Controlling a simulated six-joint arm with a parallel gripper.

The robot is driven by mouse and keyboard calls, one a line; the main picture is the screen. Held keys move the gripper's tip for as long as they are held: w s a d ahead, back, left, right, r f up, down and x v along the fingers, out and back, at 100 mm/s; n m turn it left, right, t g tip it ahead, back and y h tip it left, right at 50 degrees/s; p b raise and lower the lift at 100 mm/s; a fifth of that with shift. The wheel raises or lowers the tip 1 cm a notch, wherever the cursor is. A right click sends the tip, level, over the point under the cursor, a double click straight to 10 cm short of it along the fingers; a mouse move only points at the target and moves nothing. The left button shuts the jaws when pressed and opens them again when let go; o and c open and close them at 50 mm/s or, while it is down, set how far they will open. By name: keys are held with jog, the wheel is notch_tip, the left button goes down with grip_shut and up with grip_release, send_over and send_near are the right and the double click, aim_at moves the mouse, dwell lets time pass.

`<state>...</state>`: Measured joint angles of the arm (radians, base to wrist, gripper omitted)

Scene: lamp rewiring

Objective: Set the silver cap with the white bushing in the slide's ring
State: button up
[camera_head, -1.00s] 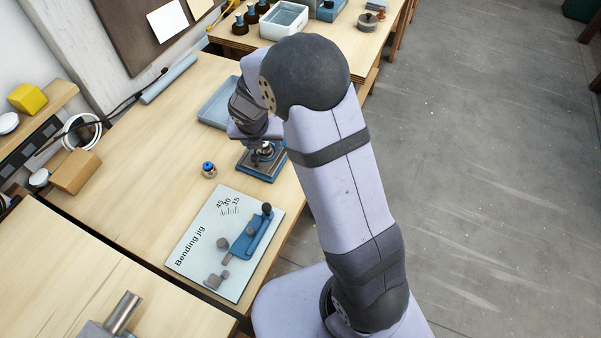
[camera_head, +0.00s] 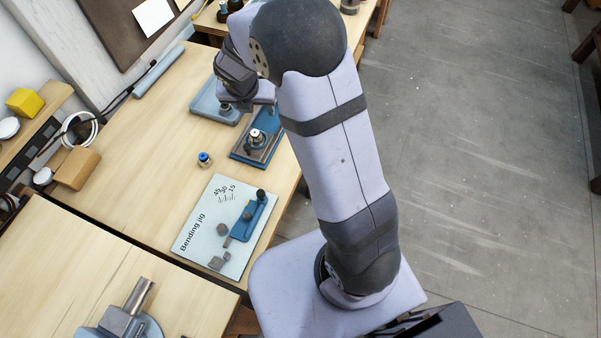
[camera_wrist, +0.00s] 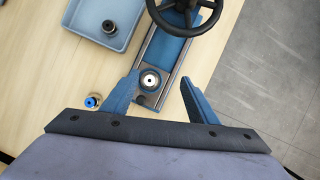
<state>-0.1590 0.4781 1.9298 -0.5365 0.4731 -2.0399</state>
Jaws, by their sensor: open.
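The silver cap with the white bushing (camera_wrist: 150,79) sits upright on the blue slide (camera_wrist: 174,50), at its near end. It appears to be seated in the slide's ring, though the ring's rim is hard to make out. In the head view the cap (camera_head: 257,137) stands on the slide (camera_head: 241,152) with nothing holding it. My gripper (camera_wrist: 160,77) is open and empty, its two blue fingers apart above the near end of the slide. In the head view the gripper is partly hidden by my arm.
A black handwheel (camera_wrist: 186,12) is at the slide's far end. A blue-grey tray (camera_wrist: 75,17) left of it holds a dark-topped cap (camera_wrist: 109,27). A blue-topped cap (camera_head: 204,159) stands on the bench. The bending jig (camera_head: 190,225) lies nearer.

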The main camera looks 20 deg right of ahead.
jog(key=w+a+b, duration=0.5)
jog(key=w+a, duration=0.1)
jog(key=a, duration=0.1)
jog(key=shift+n, duration=0.6)
jog(key=a+f, duration=0.2)
jog(key=f, duration=0.2)
jog(key=a+f+b, duration=0.1)
jog(key=a+f, duration=0.1)
jog(key=f, duration=0.3)
jog(key=a+f+b, duration=0.1)
jog(key=a+f, duration=0.1)
jog(key=f, duration=0.3)
jog(key=shift+s+a+f, duration=0.1)
jog(key=shift+s+f, duration=0.05)
jog(key=shift+f, duration=0.1)
jog(key=shift+a+r, duration=0.1)
jog(key=b+v, duration=0.3)
jog(key=v, duration=0.4)
jog(key=s+d+r+m+g+p, duration=0.1)
jog(key=s+d+r+m+p, duration=0.2)
jog(key=s+m, duration=0.6)
jog(key=s+d+r+m+g+y+p, duration=0.1)
jog(key=s+d+r+m+p, duration=0.3)
jog(key=s+d+m, duration=0.4)
jog(key=s+d+r+m+g+y+p, duration=0.1)
jog(key=s+d+r+m+p, duration=0.3)
jog(key=s+m, duration=0.7)
jog(key=shift+s+d+r+m+g, duration=0.45)
jog(key=shift+d+m, duration=0.25)
jog(key=shift+m, duration=1)
